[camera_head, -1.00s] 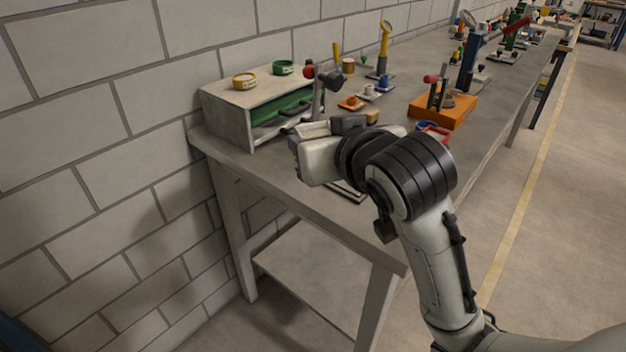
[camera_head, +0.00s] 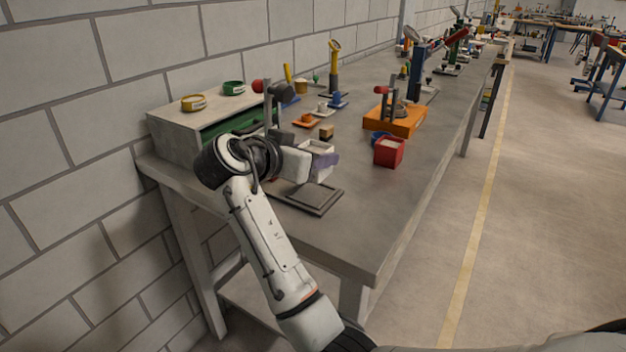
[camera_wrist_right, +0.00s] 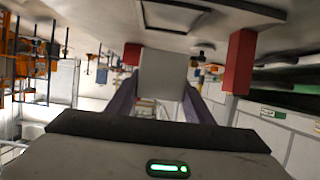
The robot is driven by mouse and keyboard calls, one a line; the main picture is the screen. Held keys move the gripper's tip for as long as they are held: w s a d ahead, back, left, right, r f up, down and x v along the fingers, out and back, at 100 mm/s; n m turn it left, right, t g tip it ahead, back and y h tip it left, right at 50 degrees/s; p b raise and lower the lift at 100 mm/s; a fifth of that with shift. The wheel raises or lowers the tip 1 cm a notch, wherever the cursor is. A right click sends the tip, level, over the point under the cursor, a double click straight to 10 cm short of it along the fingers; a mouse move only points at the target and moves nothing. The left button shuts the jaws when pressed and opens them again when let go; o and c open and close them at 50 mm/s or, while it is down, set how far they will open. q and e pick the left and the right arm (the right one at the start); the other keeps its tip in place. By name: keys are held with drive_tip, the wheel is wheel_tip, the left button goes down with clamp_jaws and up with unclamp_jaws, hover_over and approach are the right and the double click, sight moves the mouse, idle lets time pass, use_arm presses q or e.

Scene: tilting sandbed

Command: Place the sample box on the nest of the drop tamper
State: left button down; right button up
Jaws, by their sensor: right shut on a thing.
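The sample box, a pale open-topped box (camera_head: 318,147), is in my right gripper (camera_head: 312,163), clear of the dark framed plate. In the right wrist view the box (camera_wrist_right: 163,75) is a plain grey face between the purple fingers of the gripper (camera_wrist_right: 163,100), which are shut on it. A dark upright device with a red ball knob (camera_head: 270,100) stands behind my wrist; its base is hidden. I cannot tell for sure which device is the drop tamper. A flat square plate with a dark frame (camera_head: 318,198) lies on the bench in front of the gripper. My left gripper is not in view.
A grey cabinet (camera_head: 172,137) with a green drawer stands at the left wall. The bench front right (camera_head: 375,220) is clear.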

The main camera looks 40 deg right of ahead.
drive_tip(key=shift+f, duration=2.3)
drive_tip(key=shift+f, duration=0.2)
drive_tip(key=o, duration=1.2)
drive_tip(key=shift+r, duration=0.3)
drive_tip(key=v, duration=0.7)
drive_tip(key=shift+s+a+f+b, duration=0.1)
drive_tip(key=shift+a+b, duration=0.15)
drive_tip(key=shift+b, duration=0.05)
